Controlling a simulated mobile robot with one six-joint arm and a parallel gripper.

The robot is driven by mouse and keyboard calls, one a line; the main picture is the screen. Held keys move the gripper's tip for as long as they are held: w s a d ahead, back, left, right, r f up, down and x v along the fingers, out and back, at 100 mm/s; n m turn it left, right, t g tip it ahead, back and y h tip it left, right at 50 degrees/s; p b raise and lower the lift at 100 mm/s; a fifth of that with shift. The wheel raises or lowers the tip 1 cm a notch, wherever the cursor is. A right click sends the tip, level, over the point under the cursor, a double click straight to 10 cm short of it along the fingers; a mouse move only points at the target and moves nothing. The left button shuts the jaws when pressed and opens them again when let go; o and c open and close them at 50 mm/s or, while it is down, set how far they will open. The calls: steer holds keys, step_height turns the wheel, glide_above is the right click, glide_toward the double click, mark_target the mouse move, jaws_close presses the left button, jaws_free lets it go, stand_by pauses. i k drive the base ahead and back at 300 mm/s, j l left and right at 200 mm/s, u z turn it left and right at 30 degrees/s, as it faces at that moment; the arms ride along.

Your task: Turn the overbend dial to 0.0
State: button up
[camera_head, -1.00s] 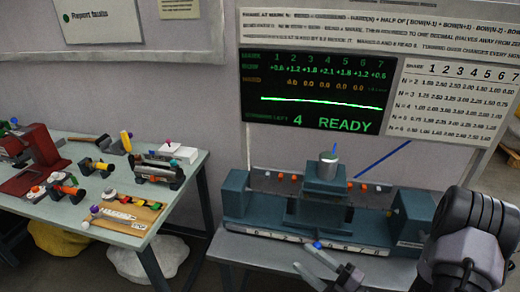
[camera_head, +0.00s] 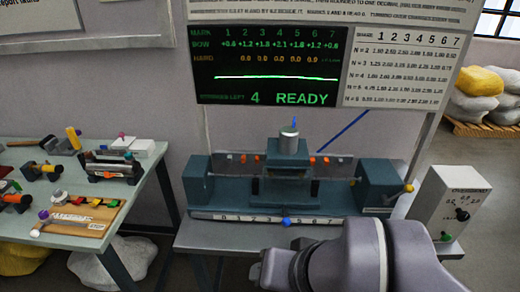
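The overbend dial is a dark round knob (camera_head: 462,214) on the front of a white box (camera_head: 447,195) at the right. The box carries an "OVERBEND" label with small numbers around the knob. The numbers and the knob's pointer are too blurred to read. My gripper (camera_head: 268,270) is at the bottom centre, in front of the bench and well left of the box. My own arm hides most of it, so its fingers do not show clearly. A green button (camera_head: 445,236) sits low near the box.
A blue-grey press (camera_head: 290,185) with a numbered strip (camera_head: 265,218) and a blue knob (camera_head: 286,222) stands left of the box. A dark screen (camera_head: 268,65) reads "4 READY" above it. A tool table (camera_head: 90,175) is at the left; sacks (camera_head: 490,95) are at the back right.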

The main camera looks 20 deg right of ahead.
mark_target(462, 217)
steer(key=z, duration=1.9)
